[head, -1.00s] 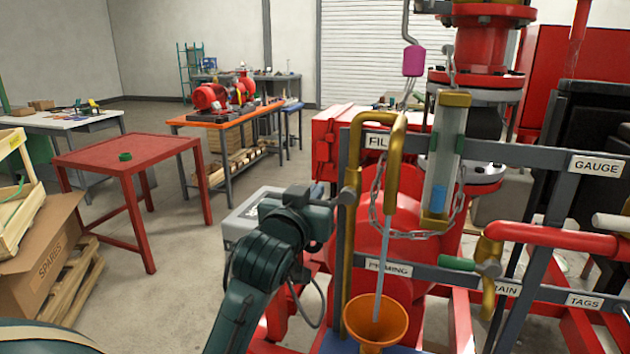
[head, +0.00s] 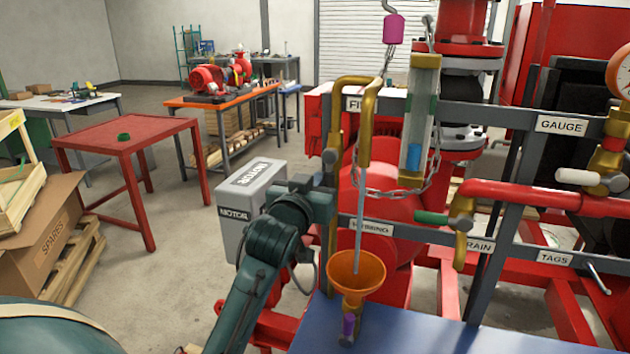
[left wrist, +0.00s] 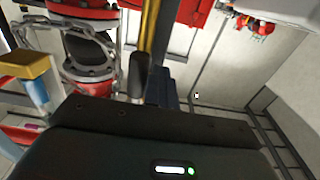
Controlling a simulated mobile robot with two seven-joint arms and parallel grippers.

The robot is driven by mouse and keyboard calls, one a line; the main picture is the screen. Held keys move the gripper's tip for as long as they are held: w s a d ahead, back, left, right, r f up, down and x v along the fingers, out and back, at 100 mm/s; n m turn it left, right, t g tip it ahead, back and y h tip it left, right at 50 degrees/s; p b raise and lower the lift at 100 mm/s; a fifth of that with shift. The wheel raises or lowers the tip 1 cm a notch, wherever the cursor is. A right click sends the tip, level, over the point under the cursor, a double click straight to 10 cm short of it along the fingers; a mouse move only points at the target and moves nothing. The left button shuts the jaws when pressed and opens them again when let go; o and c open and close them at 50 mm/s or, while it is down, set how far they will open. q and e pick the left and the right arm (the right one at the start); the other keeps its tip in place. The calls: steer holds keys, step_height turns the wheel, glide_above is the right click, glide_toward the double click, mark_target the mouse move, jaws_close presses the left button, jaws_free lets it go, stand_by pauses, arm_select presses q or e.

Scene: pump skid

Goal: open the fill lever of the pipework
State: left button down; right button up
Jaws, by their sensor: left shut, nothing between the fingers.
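The FILL label (head: 354,104) marks a brass pipe (head: 370,100) that bends over to a down-pointing spout. A grey valve hub (head: 330,157) sits on its left upright; I cannot make out the lever's full handle or its angle in the head view. A dark grey grip (left wrist: 138,75), probably the lever's, stands against the brass pipe in the left wrist view. My left gripper (head: 326,186) is shut and empty just below the hub. Its fingers (left wrist: 162,85) show beside the grip; I cannot tell whether they touch. My right gripper is out of view.
A thin pale stream or rod (head: 361,220) runs from the spout to an orange funnel (head: 356,278). A chain (head: 385,191) hangs beside the sight glass (head: 420,110). A green-handled drain valve (head: 460,220) and a blue surface (head: 420,335) lie right. A grey motor box (head: 235,215) stands left.

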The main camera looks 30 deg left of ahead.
arm_select(q)
steer(key=a+p+v, duration=0.1)
steer(key=a+v, duration=0.1)
steer(key=v, duration=0.6)
steer(key=shift+s+d+p, duration=0.4)
steer(key=shift+s, duration=0.2)
stand_by(0.6)
